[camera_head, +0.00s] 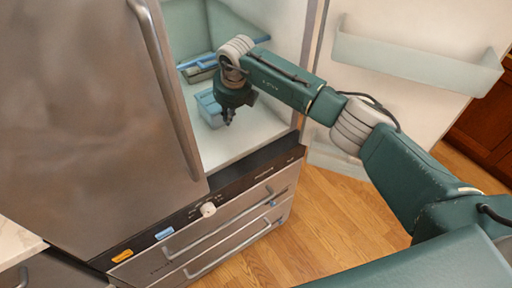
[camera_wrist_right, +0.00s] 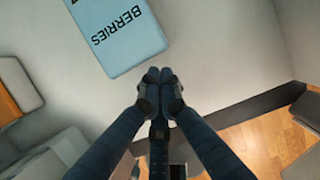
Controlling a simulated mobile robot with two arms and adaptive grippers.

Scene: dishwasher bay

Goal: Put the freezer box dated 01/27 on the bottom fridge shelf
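A light blue box (camera_wrist_right: 118,32) lies on the pale fridge floor, top left of my right gripper in the right wrist view. Its lid reads "BERRIES", upside down; no date is readable. It also shows in the head view (camera_head: 208,109), partly hidden by my gripper. My right gripper (camera_head: 228,120) is inside the open fridge, pointing down beside the box. In the wrist view its fingertips (camera_wrist_right: 160,76) are together with nothing between them, apart from the box. The bottom fridge surface (camera_head: 236,143) is bare in front of the box. My left gripper is out of view.
More blue items (camera_head: 198,70) lie further back in the fridge. The open fridge door (camera_head: 395,105) with its bin (camera_head: 415,62) stands at right, behind my right arm. A closed steel door (camera_head: 90,90) is at left. Drawers (camera_head: 220,235) are below. Wood floor is clear.

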